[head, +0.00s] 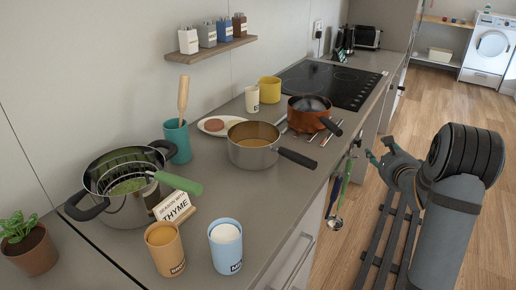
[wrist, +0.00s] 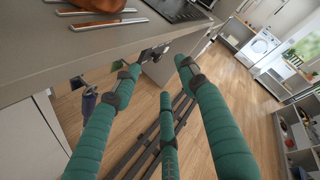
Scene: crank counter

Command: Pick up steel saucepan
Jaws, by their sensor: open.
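The steel saucepan (head: 254,157) stands on the counter in the middle of the head view, with something orange-brown inside. Its black handle (head: 297,158) points right, toward the counter's front edge. My gripper (head: 377,156) is off the counter, to the right of the saucepan and over the floor side, apart from it. In the wrist view my gripper (wrist: 155,85) shows teal fingers spread open with nothing between them. I cannot make out the steel saucepan in the wrist view.
A copper pan (head: 307,118) stands just behind the saucepan, with cutlery (head: 332,132) beside it. A large pot (head: 125,208) with a green-handled strainer, a blue cup (head: 226,252) and an orange cup (head: 164,250) stand nearer. Utensils (head: 336,205) hang at the counter front.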

